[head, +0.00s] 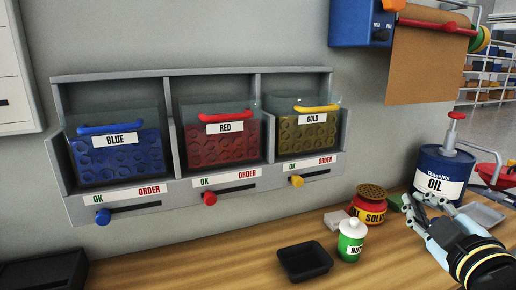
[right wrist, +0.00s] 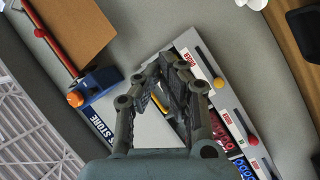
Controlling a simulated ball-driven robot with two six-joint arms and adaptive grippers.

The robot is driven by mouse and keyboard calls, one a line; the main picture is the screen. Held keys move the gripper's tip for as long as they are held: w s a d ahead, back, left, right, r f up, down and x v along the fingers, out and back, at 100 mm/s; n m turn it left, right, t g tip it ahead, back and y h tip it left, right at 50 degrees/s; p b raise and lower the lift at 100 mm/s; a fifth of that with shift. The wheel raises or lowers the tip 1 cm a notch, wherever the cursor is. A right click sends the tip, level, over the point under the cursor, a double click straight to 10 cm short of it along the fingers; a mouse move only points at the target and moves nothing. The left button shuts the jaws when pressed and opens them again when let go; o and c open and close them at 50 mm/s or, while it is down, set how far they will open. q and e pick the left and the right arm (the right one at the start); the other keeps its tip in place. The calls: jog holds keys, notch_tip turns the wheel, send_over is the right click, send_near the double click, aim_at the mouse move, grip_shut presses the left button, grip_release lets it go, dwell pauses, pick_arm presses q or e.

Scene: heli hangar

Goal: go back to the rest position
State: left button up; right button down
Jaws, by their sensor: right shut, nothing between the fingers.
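My right gripper (head: 424,208) is at the lower right of the head view, in front of the blue oil can (head: 440,172) and above the right end of the bench. Its fingers are shut with nothing between them. The right wrist view shows the same gripper (right wrist: 164,66) with the bin rack behind it. My left gripper is not in the head view.
A wall rack holds the blue bin (head: 118,155), red bin (head: 222,143) and gold bin (head: 303,130). Their sliders sit at the OK side. The wooden bench (head: 215,262) holds a black tray (head: 304,262), a green-and-white jar (head: 351,240) and a red solvent can (head: 369,206).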

jog(key=s+f+m+g, duration=0.4)
jog(key=s+f+g, duration=0.25)
jog(key=s, duration=0.55)
jog(key=s+f+m+g, duration=0.5)
jog(key=s+f+g, duration=0.15)
jog(key=s, duration=0.55)
jog(key=s+d+f+g+b, duration=0.1)
jog(key=s+f+b, duration=0.15)
jog(key=f, duration=0.95)
jog(key=s+f+g+b, duration=0.1)
jog(key=f+b, duration=0.2)
jog(key=f, duration=0.9)
jog(key=s+d+f+g+b, duration=0.1)
jog(key=f+b, duration=0.1)
jog(key=f, duration=1)
jog(key=s+f+b, duration=0.5)
jog(key=s+f, duration=1.2)
jog(key=f, duration=0.1)
jog(key=shift+d+f+g+y, duration=0.15)
jog(key=shift+d+g+y, duration=0.15)
jog(key=shift+y, duration=0.1)
